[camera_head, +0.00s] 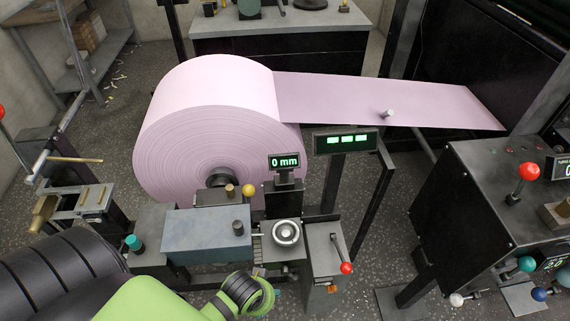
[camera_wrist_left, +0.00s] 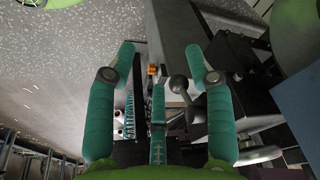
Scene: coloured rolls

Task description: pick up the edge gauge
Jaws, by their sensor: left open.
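My left gripper (camera_wrist_left: 160,62) shows in the left wrist view with its two teal fingers spread wide apart. A narrow strip with tick marks (camera_wrist_left: 158,132) lies between the fingers and touches neither that I can see. It may be the edge gauge, but I cannot tell for sure. In the head view my green left arm comes in at the bottom, its wrist in front of the grey machine stand (camera_head: 322,252); the fingers are mostly hidden there. My right gripper is not in view.
A large pink roll (camera_head: 205,130) feeds a flat sheet (camera_head: 330,98) to the right, with a small white knob on it. A lever with a red ball (camera_head: 346,268) stands close to my wrist. A black control console (camera_head: 470,200) stands at right. Speckled floor lies between.

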